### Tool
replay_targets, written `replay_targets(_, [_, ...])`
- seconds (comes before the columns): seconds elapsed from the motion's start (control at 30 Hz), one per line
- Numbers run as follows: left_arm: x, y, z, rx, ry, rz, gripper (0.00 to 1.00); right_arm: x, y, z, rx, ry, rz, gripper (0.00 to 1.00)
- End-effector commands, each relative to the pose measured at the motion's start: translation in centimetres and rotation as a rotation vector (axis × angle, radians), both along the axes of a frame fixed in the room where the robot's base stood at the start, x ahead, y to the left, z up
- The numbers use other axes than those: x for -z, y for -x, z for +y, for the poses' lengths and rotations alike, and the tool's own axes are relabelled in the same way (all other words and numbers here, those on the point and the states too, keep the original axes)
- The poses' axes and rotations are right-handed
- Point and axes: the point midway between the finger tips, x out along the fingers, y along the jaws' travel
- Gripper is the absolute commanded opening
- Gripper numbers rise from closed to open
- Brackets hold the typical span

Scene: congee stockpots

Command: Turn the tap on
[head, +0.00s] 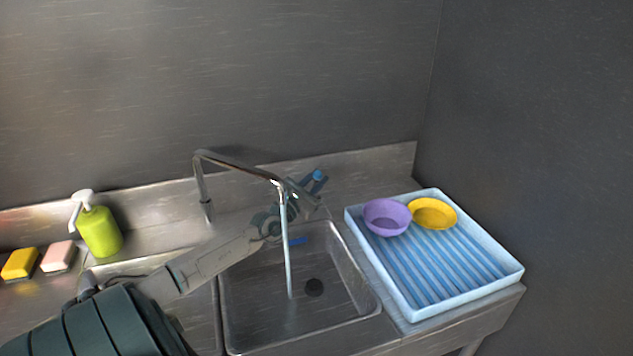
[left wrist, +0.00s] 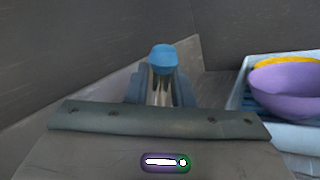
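The metal tap (head: 240,167) arches over the sink, and a stream of water (head: 288,250) runs from its spout into the basin. My left gripper (head: 314,184) is behind the spout, at the tap's blue-topped handle (head: 318,175). In the left wrist view the blue handle top (left wrist: 163,58) stands straight ahead, with its metal stem between the fingers of my left gripper (left wrist: 160,92). I cannot tell whether the fingers press on the stem or stand slightly apart from it. My right gripper is not in view.
The sink basin (head: 350,300) is empty apart from the water. A blue-white drying tray (head: 490,284) to the right holds a purple bowl (head: 387,217) and a yellow bowl (head: 433,213). A green soap bottle (head: 100,232), a pink sponge (head: 58,256) and a yellow sponge (head: 20,264) are at left.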

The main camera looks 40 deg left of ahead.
Motion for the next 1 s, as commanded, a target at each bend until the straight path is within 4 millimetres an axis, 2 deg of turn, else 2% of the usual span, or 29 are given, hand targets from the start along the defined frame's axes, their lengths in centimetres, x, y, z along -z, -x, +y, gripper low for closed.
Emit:
replay_targets(0.3, [0.0,0.0,0.0,0.000,0.000,0.000,0.32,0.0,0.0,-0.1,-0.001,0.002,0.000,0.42])
replay_targets(0.47, [0.2,0.6,0.0,0.001,-0.001,0.003,0.32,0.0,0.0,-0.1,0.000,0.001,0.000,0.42])
replay_targets(1.0, [2.0,7.7,-0.5,0.002,-0.002,0.005,0.32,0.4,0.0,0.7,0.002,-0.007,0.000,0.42])
